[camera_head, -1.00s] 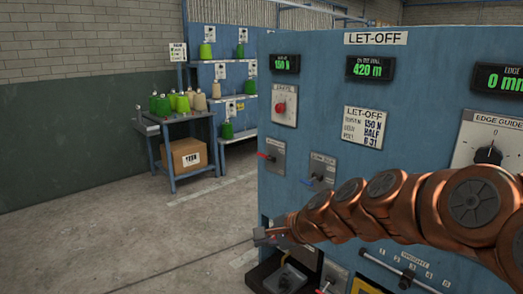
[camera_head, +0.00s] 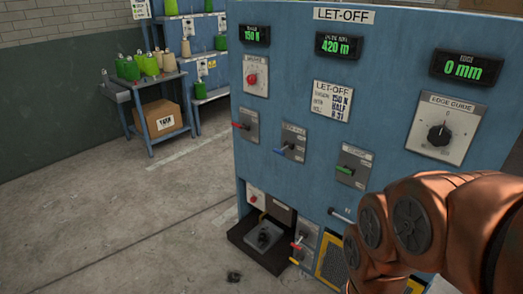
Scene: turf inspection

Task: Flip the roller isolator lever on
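The blue LET-OFF cabinet (camera_head: 290,100) carries several levers on grey plates. A red-handled lever (camera_head: 240,125) is at left, a blue-handled one (camera_head: 282,151) in the middle and a green-handled one (camera_head: 345,170) to the right. All three handles stick out roughly sideways to the left. Smaller levers with red (camera_head: 296,246) and yellow tips sit low on the cabinet. The small labels are too blurred to tell which is the roller isolator. My copper arm comes in from the right, in front of the cabinet's lower right. My gripper is not visible.
A dark open tray (camera_head: 250,247) with a grey-black unit juts out at the cabinet's foot. A yellow mesh panel (camera_head: 331,262) is beside it.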

